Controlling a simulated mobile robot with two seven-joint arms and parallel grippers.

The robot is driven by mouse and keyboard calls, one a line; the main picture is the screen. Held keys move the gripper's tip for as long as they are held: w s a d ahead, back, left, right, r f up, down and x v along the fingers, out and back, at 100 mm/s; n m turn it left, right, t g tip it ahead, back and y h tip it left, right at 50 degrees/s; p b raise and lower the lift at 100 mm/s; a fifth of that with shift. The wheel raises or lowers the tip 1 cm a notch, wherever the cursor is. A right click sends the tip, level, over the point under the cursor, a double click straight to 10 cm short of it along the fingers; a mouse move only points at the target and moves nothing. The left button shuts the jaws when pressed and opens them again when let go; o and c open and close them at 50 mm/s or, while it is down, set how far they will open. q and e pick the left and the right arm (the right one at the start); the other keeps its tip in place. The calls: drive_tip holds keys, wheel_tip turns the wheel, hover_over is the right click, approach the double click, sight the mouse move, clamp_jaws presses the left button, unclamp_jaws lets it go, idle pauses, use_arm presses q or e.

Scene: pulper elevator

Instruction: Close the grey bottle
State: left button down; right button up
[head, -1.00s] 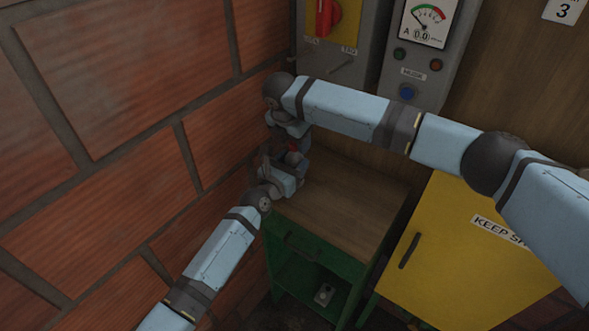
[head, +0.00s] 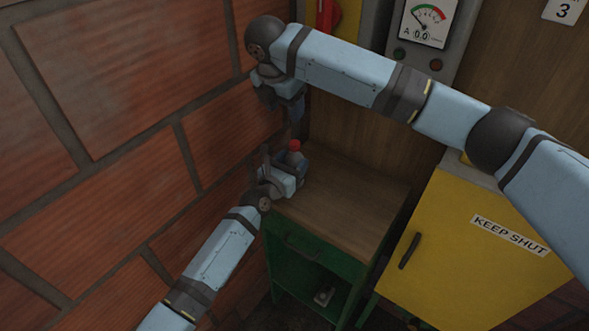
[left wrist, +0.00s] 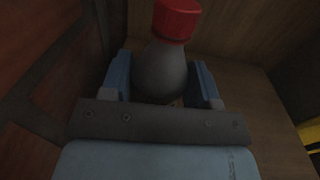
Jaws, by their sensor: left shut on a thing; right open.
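The grey bottle (left wrist: 160,72) stands upright between the fingers of my left gripper (left wrist: 163,85), which is shut on its body. A red cap (left wrist: 176,18) sits on top of the bottle's neck; I cannot tell how tightly it is seated. In the head view the red cap (head: 294,145) shows above my left gripper (head: 290,172), and the bottle's body is mostly hidden. My right gripper (head: 294,118) is above the bottle, apart from the cap, pointing down and open.
The bottle is at the back left of a green cabinet's wooden top (head: 345,205), close to a brick wall (head: 130,80). The rest of the top is clear. A yellow cabinet (head: 470,250) marked KEEP SHUT stands to the right. Panels with a gauge (head: 424,22) are behind.

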use_arm(q)
drive_tip(key=shift+c, duration=1.4)
unclamp_jaws()
drive_tip(key=v, duration=1.3)
drive_tip(key=shift+s, duration=0.4)
drive_tip(key=shift+a, duration=0.15)
drive_tip(key=shift+f, duration=0.1)
